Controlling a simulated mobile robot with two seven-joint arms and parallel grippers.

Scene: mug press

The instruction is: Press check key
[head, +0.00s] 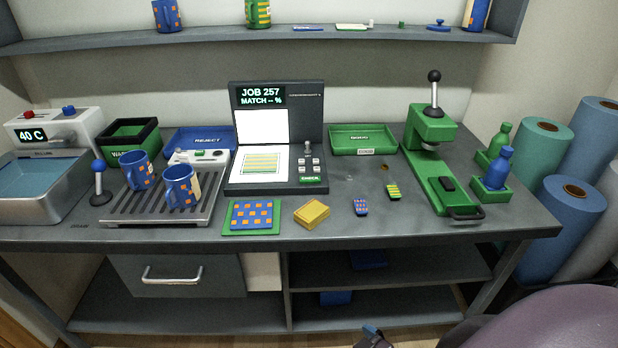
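The check key is a small green key (310,180) labelled CHECK, at the lower right of the dark inspection station (275,92) on the bench. No gripper is near it and nothing covers it. The station's screen (262,96) reads JOB 257, MATCH -- %. A sheet with green and yellow stripes (262,163) lies on its left part. Small light keys (309,163) and a lever sit above the check key. My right gripper (373,337) appears only partly at the bottom edge, well below the bench; its fingers are not clear. My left gripper is out of view.
Two blue mugs (180,188) stand on a drain rack at left. A patterned blue sheet (252,214), a yellow block (312,213) and two small patterned pieces lie along the front. A green press (436,150) stands at right. The bench front before the station has some free room.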

